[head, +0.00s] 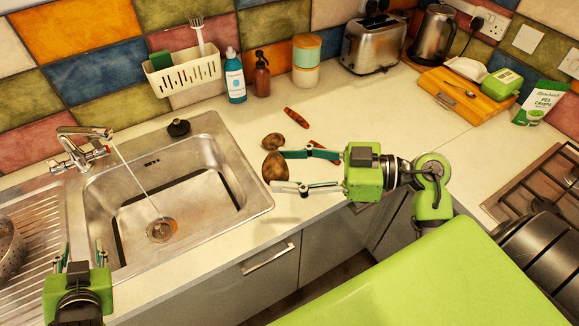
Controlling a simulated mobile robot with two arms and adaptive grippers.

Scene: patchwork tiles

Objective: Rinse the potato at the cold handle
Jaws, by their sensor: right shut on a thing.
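A brown potato (275,168) lies on the counter at the right rim of the sink. My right gripper (281,170) has its fingers on either side of this potato and is shut on it. A smaller brown potato (272,141) lies just behind it. The chrome tap (83,148) stands at the back left of the steel sink (232,222). A thin stream of water (133,180) runs from its spout to the drain. A handle with a red mark (101,152) shows on its right; I cannot make out the cold handle's mark. My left gripper (83,252) is open and empty at the lower left.
A reddish-brown long vegetable (296,118) lies behind the potatoes. A dark plug (179,127) sits on the sink's back rim.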

